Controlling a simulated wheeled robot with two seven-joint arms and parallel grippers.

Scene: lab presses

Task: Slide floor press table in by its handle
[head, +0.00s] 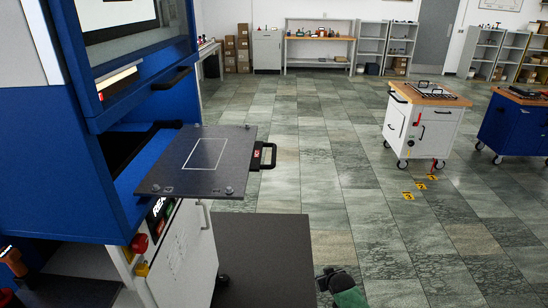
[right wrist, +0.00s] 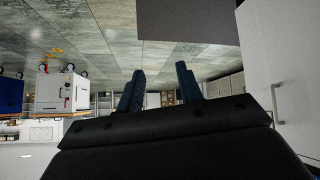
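The press table (head: 170,180) is a dark flat plate with a white square outline. It sticks out from the blue press (head: 85,170) at the left of the head view. Its black handle (head: 272,157), with a red mark beside it, is on the plate's right edge. Nothing touches the handle. My right gripper (right wrist: 160,82) is open and empty in the right wrist view, its two dark fingers apart. A dark and green piece of what looks like my right arm shows at the bottom of the head view, below and right of the handle. My left gripper is not in view.
A dark mat or platform (head: 268,250) lies on the floor beside the press. A white cart with a wooden top (head: 418,125) and a blue cart (head: 510,128) stand at the right. Shelves line the back wall.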

